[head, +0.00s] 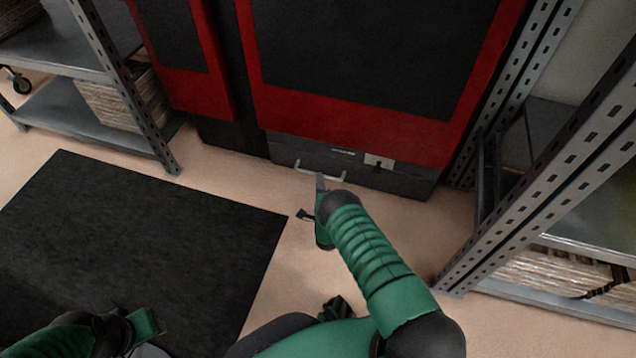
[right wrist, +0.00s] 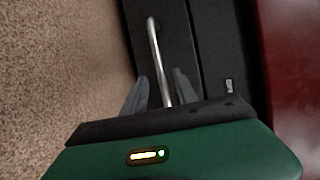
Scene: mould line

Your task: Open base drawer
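The base drawer (head: 400,181) is a dark grey front low under the red and black machine. It looks closed, flush with the front beside it. Its pale bar handle (head: 322,173) is on the left part of the front. My right gripper (head: 312,198) is at the handle in the head view. In the right wrist view, its two grey fingers (right wrist: 160,92) are apart, with the handle (right wrist: 154,45) running between them. I see a gap at the left finger; contact at the right one is unclear.
A black mat (head: 150,240) lies on the beige floor at left. A metal shelf (head: 75,110) with a basket stands at the back left. A perforated shelf post (head: 530,190) stands close to the drawer's right. The floor in front of the drawer is clear.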

